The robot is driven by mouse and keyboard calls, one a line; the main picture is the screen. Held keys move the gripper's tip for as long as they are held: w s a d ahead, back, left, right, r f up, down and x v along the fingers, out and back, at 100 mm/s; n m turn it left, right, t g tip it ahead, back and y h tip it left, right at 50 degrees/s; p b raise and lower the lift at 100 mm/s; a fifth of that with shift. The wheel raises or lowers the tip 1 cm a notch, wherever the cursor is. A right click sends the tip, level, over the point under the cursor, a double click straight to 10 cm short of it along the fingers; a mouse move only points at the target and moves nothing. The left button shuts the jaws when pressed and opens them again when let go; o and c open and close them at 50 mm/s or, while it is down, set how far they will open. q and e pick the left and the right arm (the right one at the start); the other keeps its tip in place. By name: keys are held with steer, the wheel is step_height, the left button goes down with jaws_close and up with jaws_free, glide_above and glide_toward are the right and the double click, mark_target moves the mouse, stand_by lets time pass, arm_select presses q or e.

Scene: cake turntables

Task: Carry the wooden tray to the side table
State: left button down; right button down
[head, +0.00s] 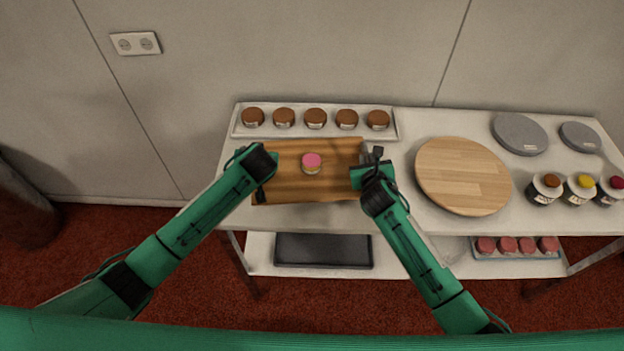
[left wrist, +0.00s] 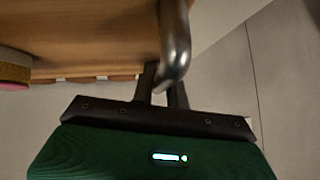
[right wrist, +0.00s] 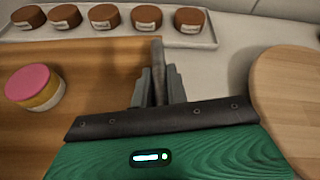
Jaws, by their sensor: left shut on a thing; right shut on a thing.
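The wooden tray (head: 290,187) is a brown rectangular board on the left half of the white table, or just above it; I cannot tell which. A small round cake with a pink top (head: 312,162) stands on it. My left gripper (head: 262,180) is at the tray's left end, shut on a metal handle (left wrist: 174,45) seen in the left wrist view. My right gripper (head: 368,165) is at the tray's right end, shut on the handle there.
A white tray (head: 392,136) with several brown cakes lies behind the wooden tray. A round wooden turntable (head: 463,175) stands to the right. Grey discs (head: 520,134) and several jars (head: 580,188) are farther right. A lower shelf (head: 400,262) holds a dark tray (head: 322,250) and red-topped items.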

arm_select(q)
steer(key=shift+f, duration=0.15)
arm_select(e)
steer(key=shift+f, duration=0.2)
